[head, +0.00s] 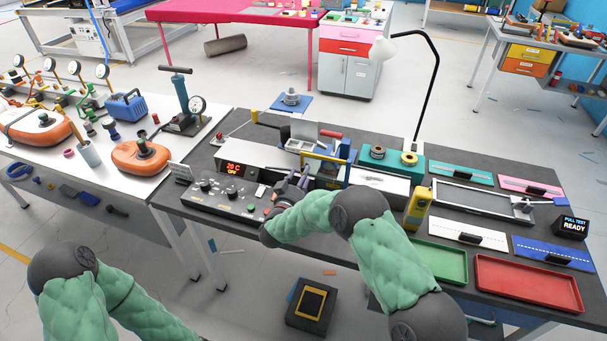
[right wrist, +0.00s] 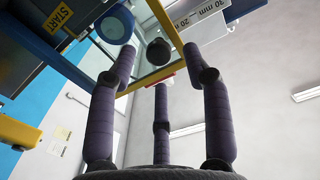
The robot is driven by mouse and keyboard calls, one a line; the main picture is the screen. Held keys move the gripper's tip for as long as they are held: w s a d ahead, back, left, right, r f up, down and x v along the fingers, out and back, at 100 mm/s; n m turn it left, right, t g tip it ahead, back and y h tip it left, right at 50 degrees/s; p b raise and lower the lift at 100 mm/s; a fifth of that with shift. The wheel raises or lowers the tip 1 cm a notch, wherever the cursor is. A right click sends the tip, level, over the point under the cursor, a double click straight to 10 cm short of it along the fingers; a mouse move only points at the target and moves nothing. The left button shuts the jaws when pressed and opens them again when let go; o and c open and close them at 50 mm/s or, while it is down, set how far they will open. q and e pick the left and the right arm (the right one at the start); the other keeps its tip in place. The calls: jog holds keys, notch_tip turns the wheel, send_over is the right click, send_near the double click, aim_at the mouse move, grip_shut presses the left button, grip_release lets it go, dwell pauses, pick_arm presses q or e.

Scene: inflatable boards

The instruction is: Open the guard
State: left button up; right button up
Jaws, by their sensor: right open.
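The guard, a yellow frame (head: 327,157), stands on the blue and grey machine behind the control box in the head view. In the right wrist view its yellow bars (right wrist: 166,22) cross above my fingers. My right gripper (head: 304,177) is at the front of the machine, just below and in front of the guard. Its dark purple fingers (right wrist: 160,75) are spread, with nothing held between them. The fingertips look close to the yellow bars; I cannot tell if they touch. My left arm shows at the bottom left of the head view, but its gripper is out of the picture.
The control box (head: 235,192) with knobs and a display reading 20 C OFF sits left of my right gripper. A teal unit (head: 377,165) and a yellow handheld device (head: 418,207) stand to the right. A green tray (head: 440,262) and a red tray (head: 528,284) lie at the front right.

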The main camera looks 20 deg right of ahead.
jog(key=shift+x, duration=1.35)
jog(key=shift+w, duration=0.1)
grip_shut()
